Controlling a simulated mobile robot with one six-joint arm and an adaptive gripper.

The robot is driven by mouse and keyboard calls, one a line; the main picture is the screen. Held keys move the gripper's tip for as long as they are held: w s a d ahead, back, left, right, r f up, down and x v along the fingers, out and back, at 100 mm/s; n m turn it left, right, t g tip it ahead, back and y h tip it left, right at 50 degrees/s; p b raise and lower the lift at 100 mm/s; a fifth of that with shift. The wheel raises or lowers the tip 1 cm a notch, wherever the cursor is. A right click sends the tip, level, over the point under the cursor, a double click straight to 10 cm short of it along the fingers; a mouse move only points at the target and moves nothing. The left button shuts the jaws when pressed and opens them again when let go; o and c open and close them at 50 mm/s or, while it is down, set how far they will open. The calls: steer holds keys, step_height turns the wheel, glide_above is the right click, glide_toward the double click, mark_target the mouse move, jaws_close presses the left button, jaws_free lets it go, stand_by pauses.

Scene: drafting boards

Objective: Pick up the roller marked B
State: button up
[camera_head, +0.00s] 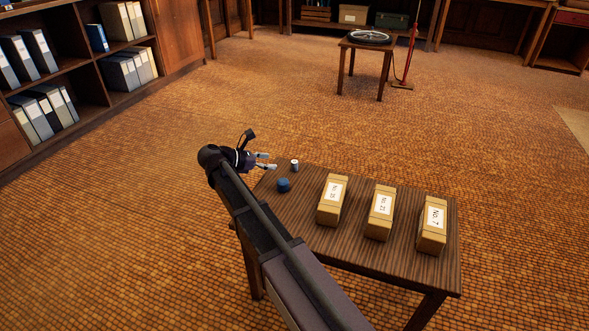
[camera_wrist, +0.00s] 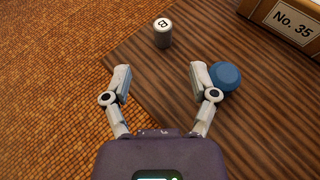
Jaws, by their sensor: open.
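The roller marked B (camera_wrist: 163,33) is a small grey cylinder with a white top bearing a dark B. It stands upright near the corner of the dark striped wooden table, and it also shows in the head view (camera_head: 294,166). My gripper (camera_wrist: 160,75) is open and empty. In the wrist view the roller stands beyond the fingertips, between their lines and apart from both. In the head view my gripper (camera_head: 270,161) is at the table's left corner, just left of the roller.
A blue round object (camera_wrist: 225,76) lies close beside my right finger; whether they touch is unclear. Boxes labelled No. 35 (camera_head: 332,201), No. 21 (camera_head: 380,212) and No. 7 (camera_head: 432,226) stand along the table (camera_head: 300,216). A small stool (camera_head: 366,46) with a wheel stands farther back.

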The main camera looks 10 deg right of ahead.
mark_target(292, 162)
steer(key=b+x, duration=0.1)
steer(key=x, duration=0.3)
steer(key=shift+d+f, duration=0.1)
steer(key=shift+d, duration=0.25)
steer(key=shift+b+x, duration=0.95)
steer(key=shift+x, duration=1.65)
steer(key=shift+s+d, duration=0.1)
jaws_close()
